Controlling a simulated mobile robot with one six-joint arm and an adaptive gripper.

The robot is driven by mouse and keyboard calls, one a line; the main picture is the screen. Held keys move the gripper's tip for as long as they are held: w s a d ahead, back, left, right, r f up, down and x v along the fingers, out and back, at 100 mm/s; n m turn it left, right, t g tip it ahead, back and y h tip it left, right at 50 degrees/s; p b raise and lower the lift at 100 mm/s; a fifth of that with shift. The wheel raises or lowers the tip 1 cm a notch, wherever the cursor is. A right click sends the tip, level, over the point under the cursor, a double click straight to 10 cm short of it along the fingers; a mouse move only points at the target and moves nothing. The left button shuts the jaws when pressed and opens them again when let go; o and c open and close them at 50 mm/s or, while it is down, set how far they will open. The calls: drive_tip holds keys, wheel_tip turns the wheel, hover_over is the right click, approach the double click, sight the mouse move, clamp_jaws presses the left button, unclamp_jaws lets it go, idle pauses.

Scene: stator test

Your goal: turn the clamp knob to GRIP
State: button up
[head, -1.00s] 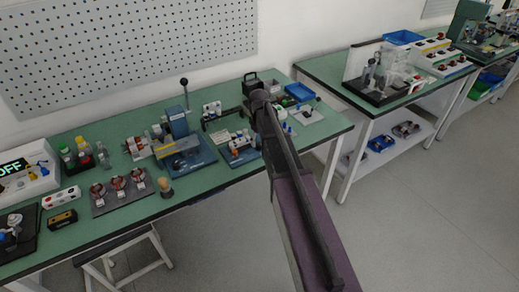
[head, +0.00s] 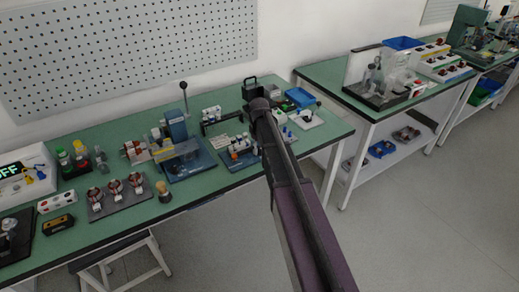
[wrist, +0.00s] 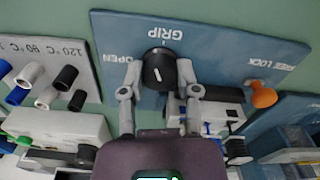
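The clamp knob (wrist: 166,77) is a round black knob with a white pointer line, on a blue panel (wrist: 225,58) in the wrist view. The panel's words read upside down: GRIP just above the knob, OPEN to its left, FREE LOCK to the right. The pointer line runs nearly up and down in the picture, slightly tilted. My gripper (wrist: 160,70) has one grey finger on each side of the knob, apart, with nothing clearly clamped. I cannot tell whether the fingertips touch it. In the head view my arm hides the gripper.
An orange knob (wrist: 263,95) stands on the panel's right side. A board with coloured plugs (wrist: 45,75) is at the left in the wrist view. In the head view the green bench (head: 215,183) carries a lever press (head: 176,130) and several small items.

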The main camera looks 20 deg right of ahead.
sight(259, 148)
idle(0.3)
drive_tip(key=shift+s+m, duration=0.1)
drive_tip(key=shift+m, duration=2.1)
drive_tip(key=o, duration=0.8)
drive_tip(key=shift+o, duration=0.2)
wheel_tip(259, 148, up, 6)
drive_tip(key=p, duration=0.6)
